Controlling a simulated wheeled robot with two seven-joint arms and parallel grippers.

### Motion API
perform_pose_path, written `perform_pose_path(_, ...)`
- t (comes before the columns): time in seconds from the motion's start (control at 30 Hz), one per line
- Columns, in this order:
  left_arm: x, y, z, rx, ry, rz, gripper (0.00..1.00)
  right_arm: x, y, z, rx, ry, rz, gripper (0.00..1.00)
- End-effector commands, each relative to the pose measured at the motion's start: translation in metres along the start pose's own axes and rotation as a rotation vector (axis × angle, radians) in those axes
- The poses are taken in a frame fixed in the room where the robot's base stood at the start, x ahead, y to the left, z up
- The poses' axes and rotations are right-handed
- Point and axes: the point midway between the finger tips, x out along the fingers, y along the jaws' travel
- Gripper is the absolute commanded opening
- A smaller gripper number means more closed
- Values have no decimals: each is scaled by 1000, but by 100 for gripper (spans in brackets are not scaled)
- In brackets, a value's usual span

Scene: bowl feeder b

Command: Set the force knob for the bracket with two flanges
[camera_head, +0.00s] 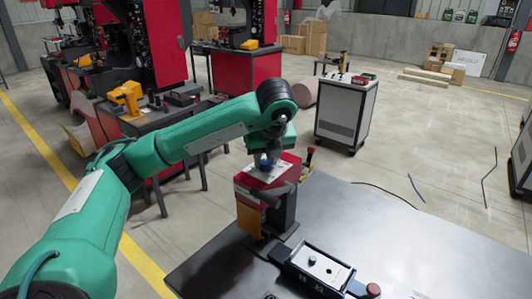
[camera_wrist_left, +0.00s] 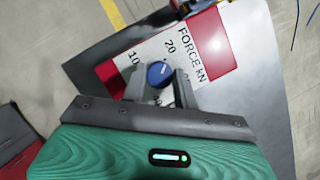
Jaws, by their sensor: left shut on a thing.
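The force knob (camera_wrist_left: 160,74) is a small blue dial on a white scale plate (camera_wrist_left: 140,50) in the left wrist view. The plate reads "FORCE kN" with 10 and 20 legible; other numbers are partly covered by my fingers. My left gripper (camera_wrist_left: 160,84) is shut on the knob, one finger on each side. In the head view the knob (camera_head: 265,162) sits on top of a red press head (camera_head: 252,184), with my left gripper (camera_head: 270,152) above it. The knob's exact setting is too small to read. No bracket is identifiable. My right gripper is not in view.
The press stands on a dark table (camera_head: 370,230). A black control box (camera_head: 318,264) with a red button (camera_head: 373,289) lies at the table's front. A grey cabinet (camera_head: 345,112) stands behind. The table's right side is clear.

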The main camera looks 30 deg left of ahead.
Motion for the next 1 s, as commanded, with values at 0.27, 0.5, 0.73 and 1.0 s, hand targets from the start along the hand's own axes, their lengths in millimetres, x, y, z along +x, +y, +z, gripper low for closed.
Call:
perform_pose_path(0.27, 0, 0, 0, -21, 1, 9, 7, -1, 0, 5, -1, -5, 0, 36)
perform_pose_path(0.5, 1, 0, 0, -20, 1, 9, 7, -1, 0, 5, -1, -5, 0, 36)
perform_pose_path(0.73, 0, 0, 0, -20, 1, 9, 51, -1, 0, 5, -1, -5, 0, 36)
perform_pose_path(1.0, -2, 0, 0, -20, 0, 8, 51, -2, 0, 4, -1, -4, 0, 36)
